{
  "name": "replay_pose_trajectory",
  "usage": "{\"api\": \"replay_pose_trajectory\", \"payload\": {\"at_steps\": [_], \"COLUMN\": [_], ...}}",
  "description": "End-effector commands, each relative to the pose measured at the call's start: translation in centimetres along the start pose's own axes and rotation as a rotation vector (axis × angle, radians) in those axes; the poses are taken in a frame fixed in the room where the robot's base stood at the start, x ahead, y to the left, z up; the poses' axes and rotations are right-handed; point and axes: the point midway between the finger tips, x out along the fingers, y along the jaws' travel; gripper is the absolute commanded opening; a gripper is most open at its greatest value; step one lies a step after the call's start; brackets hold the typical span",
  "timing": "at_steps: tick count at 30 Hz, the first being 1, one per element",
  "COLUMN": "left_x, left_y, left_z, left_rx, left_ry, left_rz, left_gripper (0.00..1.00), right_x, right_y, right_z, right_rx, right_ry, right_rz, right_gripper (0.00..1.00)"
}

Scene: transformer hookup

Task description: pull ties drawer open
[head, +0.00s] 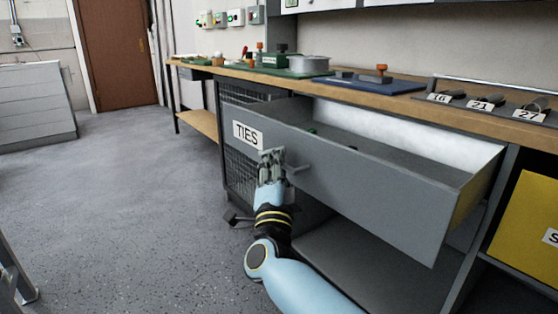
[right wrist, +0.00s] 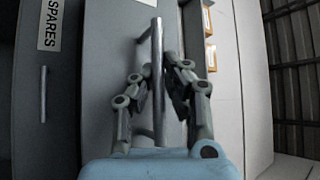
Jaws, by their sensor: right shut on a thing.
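The grey ties drawer (head: 390,188) with a white TIES label (head: 247,135) stands pulled well out from under the workbench. Its inside shows, mostly empty, with a small green thing at the far left end. My right gripper (head: 272,160) is at the drawer front just below and right of the label. In the right wrist view, the metal bar handle (right wrist: 157,45) runs between the two fingers of my right gripper (right wrist: 158,88), which is shut on it. The fingers hide part of the handle. My left gripper is not in view.
A yellow bin (head: 530,222) stands at the lower right. The floor (head: 130,200) to the left is clear.

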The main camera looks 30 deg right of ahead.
Motion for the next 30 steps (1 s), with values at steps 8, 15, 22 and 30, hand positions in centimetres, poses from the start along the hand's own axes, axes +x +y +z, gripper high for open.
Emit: {"api": "replay_pose_trajectory", "payload": {"at_steps": [8, 15, 22, 30], "left_x": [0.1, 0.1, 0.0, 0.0], "left_y": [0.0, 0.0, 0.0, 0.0], "left_z": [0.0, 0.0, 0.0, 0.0], "left_rx": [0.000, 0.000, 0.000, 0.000], "left_ry": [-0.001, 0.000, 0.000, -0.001], "left_rz": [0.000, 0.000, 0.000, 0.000], "left_gripper": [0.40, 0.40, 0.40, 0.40], "right_x": [-0.4, -0.3, -0.1, 1.2], "right_y": [0.6, 0.4, 0.2, -2.7], "right_z": [0.2, 0.1, 0.1, -1.4], "right_rx": [-0.005, -0.003, -0.001, 0.003], "right_ry": [-0.007, -0.005, -0.002, 0.002], "right_rz": [0.011, 0.007, 0.004, 0.001], "right_gripper": [0.00, 0.34, 0.34, 0.34]}}
